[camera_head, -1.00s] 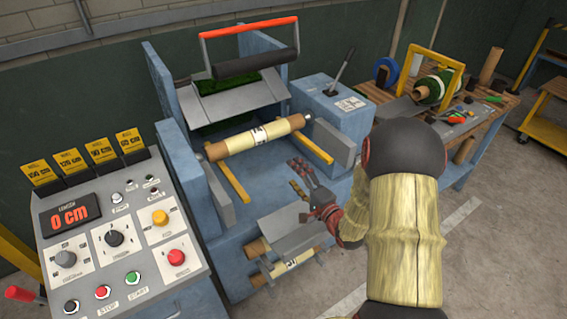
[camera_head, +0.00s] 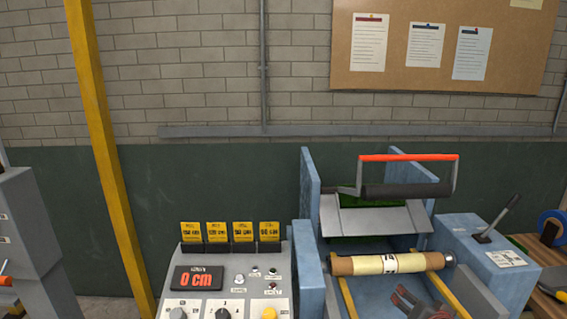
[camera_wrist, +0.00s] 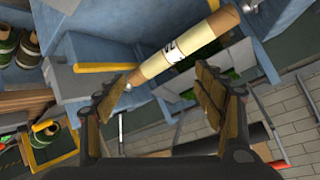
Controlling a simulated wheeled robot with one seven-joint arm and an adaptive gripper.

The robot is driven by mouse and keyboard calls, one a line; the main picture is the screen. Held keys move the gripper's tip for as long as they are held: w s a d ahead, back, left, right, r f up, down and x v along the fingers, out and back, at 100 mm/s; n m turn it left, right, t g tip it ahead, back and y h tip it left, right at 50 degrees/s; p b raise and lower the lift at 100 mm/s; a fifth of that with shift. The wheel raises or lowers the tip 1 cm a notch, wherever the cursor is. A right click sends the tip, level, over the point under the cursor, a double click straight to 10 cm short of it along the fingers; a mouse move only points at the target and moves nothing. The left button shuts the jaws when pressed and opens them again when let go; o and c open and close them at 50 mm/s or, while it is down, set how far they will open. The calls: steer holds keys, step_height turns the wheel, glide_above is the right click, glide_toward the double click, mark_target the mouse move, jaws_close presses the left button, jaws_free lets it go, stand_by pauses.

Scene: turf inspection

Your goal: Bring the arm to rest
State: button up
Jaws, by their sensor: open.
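My gripper (camera_head: 418,303) shows at the bottom edge of the head view, just below the cardboard tube in the picture; the rest of my arm is out of that view. In the wrist view my gripper (camera_wrist: 164,82) has its two fingers spread wide apart with nothing between them. The cardboard tube (camera_head: 388,264) with a cream label lies across the blue machine (camera_head: 312,270). In the wrist view the tube (camera_wrist: 182,50) appears beyond the fingertips, apart from them as far as I can tell.
A control panel (camera_head: 232,266) reading 0 cm, with yellow tags, stands left of the machine. A red-handled bar with a dark roller (camera_head: 405,190) rises behind the tube. A lever box (camera_head: 487,252) is at right. A yellow post (camera_head: 105,150) stands left; a cork board (camera_head: 440,50) hangs behind.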

steer(key=s+a+r+n+g+y, duration=0.1)
steer(key=s+a+n, duration=0.1)
steer(key=s+a, duration=0.2)
steer(key=s+a+r+n+g+y, duration=0.1)
steer(key=s+a, duration=0.4)
steer(key=s, duration=0.6)
steer(key=s+a+r+n+g, duration=0.2)
steer(key=s+a+n, duration=0.3)
steer(key=s, duration=0.3)
steer(key=shift+g+y, duration=0.4)
steer(key=shift+g, duration=0.3)
stand_by(0.6)
